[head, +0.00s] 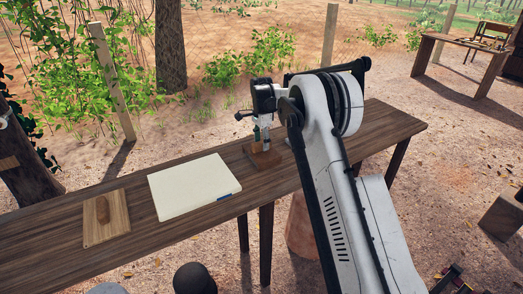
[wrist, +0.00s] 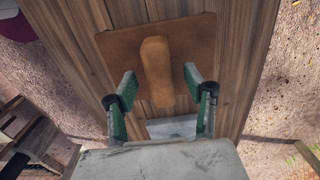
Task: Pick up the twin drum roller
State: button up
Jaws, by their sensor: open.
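In the wrist view, a tan, rounded, elongated piece (wrist: 157,70) stands on a brown square board (wrist: 121,45) on the wooden table. My gripper (wrist: 158,82) is open, with one green-and-grey finger on each side of this piece and a visible gap on both sides. In the head view, my gripper (head: 262,137) points down just over the brown board (head: 268,161), near the table's middle. The tan piece (head: 256,146) is partly hidden there by the fingers. No two drums can be made out, so I cannot tell whether this is the twin drum roller.
A white slab (head: 194,186) with a small blue mark lies left of the brown board on the table (head: 380,132). The table's right end is clear. Another table (head: 465,43) stands far back right.

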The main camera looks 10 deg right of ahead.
jog(key=shift+f, duration=0.4)
jog(key=shift+f+b, duration=0.25)
jog(key=shift+b, duration=0.15)
dwell(0.4)
jog(key=shift+c, duration=0.5)
grip_shut()
